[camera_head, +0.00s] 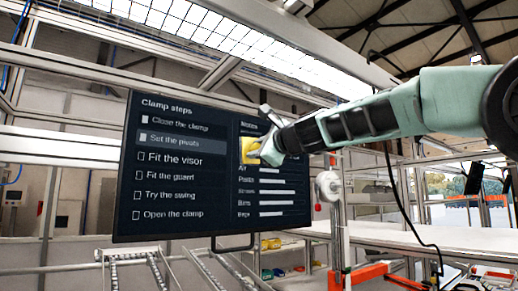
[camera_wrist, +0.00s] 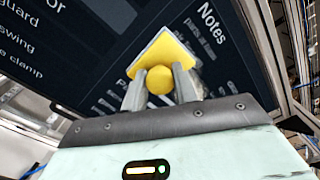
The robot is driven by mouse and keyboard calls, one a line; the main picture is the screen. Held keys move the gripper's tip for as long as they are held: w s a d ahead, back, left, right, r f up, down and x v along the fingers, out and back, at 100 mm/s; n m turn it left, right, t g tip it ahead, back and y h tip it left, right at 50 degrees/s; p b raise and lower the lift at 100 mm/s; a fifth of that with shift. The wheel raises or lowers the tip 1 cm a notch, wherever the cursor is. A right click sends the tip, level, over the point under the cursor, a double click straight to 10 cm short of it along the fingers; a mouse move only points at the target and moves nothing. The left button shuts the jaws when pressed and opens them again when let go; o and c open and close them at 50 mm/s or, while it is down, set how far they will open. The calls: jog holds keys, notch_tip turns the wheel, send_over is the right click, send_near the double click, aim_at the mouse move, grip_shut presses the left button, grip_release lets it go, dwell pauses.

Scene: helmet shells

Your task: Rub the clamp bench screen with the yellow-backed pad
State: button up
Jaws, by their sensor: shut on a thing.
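The clamp bench screen (camera_head: 190,200) is a dark panel with white text, headed "Clamp steps", and bars on its right part. It also fills the upper part of the wrist view (camera_wrist: 70,55). My gripper (camera_head: 262,152) is at the right part of the screen. In the wrist view my gripper (camera_wrist: 160,88) is shut on the yellow knob of the yellow-backed pad (camera_wrist: 163,53). The pad (camera_head: 247,146) lies at the screen, close to or against its face; I cannot tell if it touches. A greyish smudge shows beside the pad in the wrist view.
A metal frame (camera_head: 60,138) surrounds the screen. Roller rails (camera_head: 130,260) lie below it at the left. A red and white fixture (camera_head: 337,220) stands just right of the screen under my arm. A pale bench top (camera_head: 440,236) extends right.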

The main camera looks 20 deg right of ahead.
jog(key=shift+w+a, duration=0.25)
jog(key=shift+w, duration=0.4)
jog(key=shift+d, duration=0.1)
jog(key=shift+w+d+b, duration=0.95)
jog(key=shift+w+d, duration=1.3)
jog(key=shift+d, duration=4.6)
jog(key=shift+s+a+p, duration=0.35)
jog(key=shift+s+a, duration=0.4)
jog(key=shift+a, duration=1.55)
jog(key=shift+s+a+p, duration=0.4)
jog(key=shift+s+a, duration=0.35)
jog(key=shift+a, duration=1.6)
jog(key=shift+s+a+p, duration=0.35)
jog(key=shift+s+a, duration=0.4)
jog(key=shift+a, duration=1.55)
